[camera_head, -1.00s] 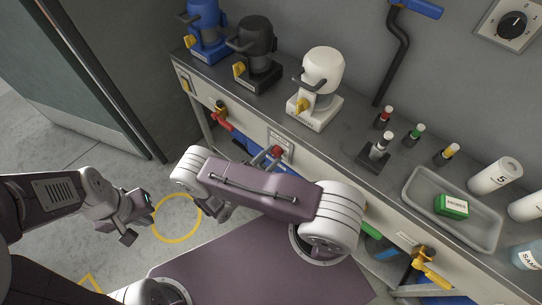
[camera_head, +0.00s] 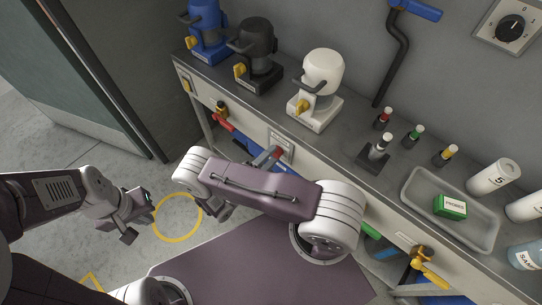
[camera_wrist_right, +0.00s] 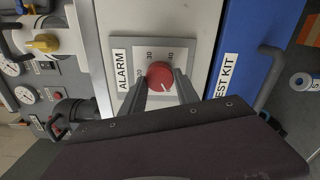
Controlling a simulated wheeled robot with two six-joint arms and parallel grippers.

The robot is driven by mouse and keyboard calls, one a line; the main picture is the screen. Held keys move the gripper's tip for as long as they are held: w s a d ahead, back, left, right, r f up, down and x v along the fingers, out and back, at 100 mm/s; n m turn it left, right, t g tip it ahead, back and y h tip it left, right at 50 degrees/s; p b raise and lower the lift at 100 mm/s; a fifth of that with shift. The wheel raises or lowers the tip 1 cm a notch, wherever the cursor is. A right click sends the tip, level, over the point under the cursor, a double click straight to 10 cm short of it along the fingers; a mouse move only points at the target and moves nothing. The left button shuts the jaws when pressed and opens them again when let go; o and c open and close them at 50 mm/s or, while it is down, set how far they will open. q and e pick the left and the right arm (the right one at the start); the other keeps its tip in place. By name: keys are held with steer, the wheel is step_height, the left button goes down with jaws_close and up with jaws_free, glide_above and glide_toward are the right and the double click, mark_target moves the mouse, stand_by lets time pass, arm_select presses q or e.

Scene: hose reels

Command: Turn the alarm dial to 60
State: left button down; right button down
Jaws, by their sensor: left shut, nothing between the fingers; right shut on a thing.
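The alarm dial is a red round knob (camera_wrist_right: 160,75) on a grey plate (camera_wrist_right: 122,95) with the label ALARM, in the right wrist view. The marks 30 and 40 show beyond the knob, and part of a 20 shows at its left. A white pointer line on the knob points down and slightly right in that view. My right gripper (camera_wrist_right: 162,88) is shut on the knob, one finger on each side. The plate also shows on the bench front in the head view (camera_head: 283,143). My left gripper (camera_head: 140,213) is shut and empty above the floor, far from the dial.
A blue TEST KIT panel (camera_wrist_right: 240,60) with a handle is beside the plate. The bench top holds blue, black and white machines (camera_head: 322,75), small bottles and a grey tray (camera_head: 455,225) with a green box. Yellow-handled valve (camera_head: 430,270) sticks out at lower right.

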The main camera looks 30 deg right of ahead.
steer(key=shift+f, duration=0.1)
stand_by(0.4)
steer(key=c, duration=0.9)
jaws_free()
steer(key=shift+a, duration=0.1)
steer(key=v, duration=0.9)
